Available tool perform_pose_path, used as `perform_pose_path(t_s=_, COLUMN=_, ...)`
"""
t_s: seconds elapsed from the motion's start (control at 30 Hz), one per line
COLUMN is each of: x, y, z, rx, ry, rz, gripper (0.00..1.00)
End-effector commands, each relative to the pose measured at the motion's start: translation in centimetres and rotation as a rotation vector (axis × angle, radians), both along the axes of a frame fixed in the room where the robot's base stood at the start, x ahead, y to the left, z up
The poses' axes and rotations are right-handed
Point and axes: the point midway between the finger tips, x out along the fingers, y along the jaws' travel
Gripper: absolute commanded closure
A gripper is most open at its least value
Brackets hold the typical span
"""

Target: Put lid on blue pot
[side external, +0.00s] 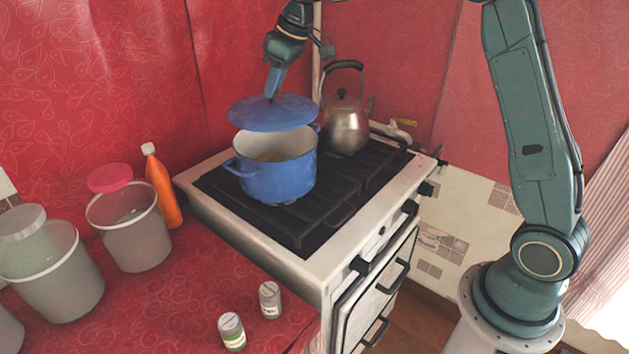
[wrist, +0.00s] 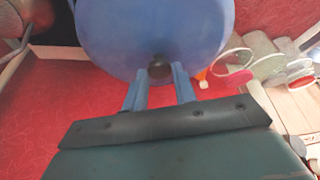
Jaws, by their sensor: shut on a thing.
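The blue pot (side external: 275,177) stands upright on the stove grate, its top open and something tan showing inside. The blue lid (side external: 273,114) is above the pot, roughly level, with a visible gap between it and the rim. My gripper (side external: 271,93) comes down from above and is shut on the lid's dark knob. In the wrist view the lid (wrist: 155,30) fills the upper middle, its knob (wrist: 158,66) between the two fingers of my gripper (wrist: 158,72). The pot is hidden behind the lid in the wrist view.
A metal kettle (side external: 345,125) stands right of the pot on the stove (side external: 210,205). An orange bottle (side external: 163,188) and grey containers (side external: 133,235) stand on the red counter at left. Two small jars (side external: 232,331) are near the counter's front. A red wall is behind.

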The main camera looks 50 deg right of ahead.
Motion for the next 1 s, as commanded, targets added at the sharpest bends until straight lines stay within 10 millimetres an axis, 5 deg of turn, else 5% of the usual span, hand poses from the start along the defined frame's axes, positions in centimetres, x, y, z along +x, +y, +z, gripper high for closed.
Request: perform_pose_path(t_s=1.0, x=0.0, y=0.0, z=-4.6, rx=0.000, ry=0.001, rz=0.000, gripper=1.00)
